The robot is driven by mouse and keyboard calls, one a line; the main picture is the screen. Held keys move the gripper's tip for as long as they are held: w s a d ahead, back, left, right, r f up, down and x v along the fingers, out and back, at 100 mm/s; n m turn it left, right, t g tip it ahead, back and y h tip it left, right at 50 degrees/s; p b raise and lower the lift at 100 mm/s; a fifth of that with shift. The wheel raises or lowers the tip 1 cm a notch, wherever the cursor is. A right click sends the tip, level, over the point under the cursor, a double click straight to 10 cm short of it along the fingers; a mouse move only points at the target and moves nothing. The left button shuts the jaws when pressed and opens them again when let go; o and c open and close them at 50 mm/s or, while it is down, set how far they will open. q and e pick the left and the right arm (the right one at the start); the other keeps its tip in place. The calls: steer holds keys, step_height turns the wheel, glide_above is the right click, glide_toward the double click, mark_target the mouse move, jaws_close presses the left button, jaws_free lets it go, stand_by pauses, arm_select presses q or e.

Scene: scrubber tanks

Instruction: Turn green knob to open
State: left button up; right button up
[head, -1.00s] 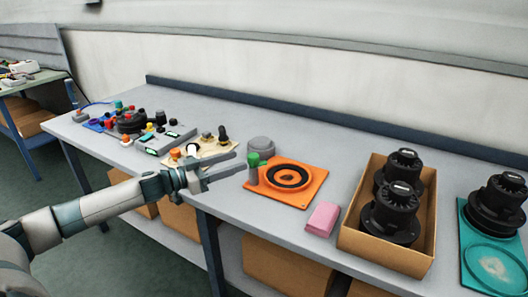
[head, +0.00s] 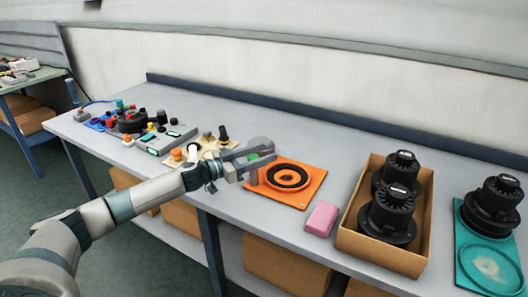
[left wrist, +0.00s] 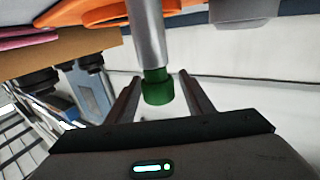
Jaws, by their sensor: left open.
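The green knob (head: 254,157) sits on top of a grey upright post at the left edge of the orange plate (head: 306,173). My left gripper (head: 262,156) is open, with its fingers reaching to either side of the knob. In the left wrist view the green knob (left wrist: 157,88) and its grey post (left wrist: 148,35) show between the two spread fingers of my left gripper (left wrist: 160,84). Gaps show on both sides of the knob there, so the fingers look apart from it. My right gripper is not in view.
A grey round part (head: 261,143) stands just behind the knob. A pink block (head: 321,218) and a cardboard box (head: 388,246) with black pump-like units are to the right. Several small knobs and switches (head: 150,125) crowd the bench's left part. Bare bench lies behind.

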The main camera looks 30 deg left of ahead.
arm_select(q)
steer(key=shift+w+d, duration=0.2)
steer(key=shift+w, duration=0.2)
steer(key=c, duration=1)
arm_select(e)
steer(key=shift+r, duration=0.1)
arm_select(q)
steer(key=shift+c, duration=0.2)
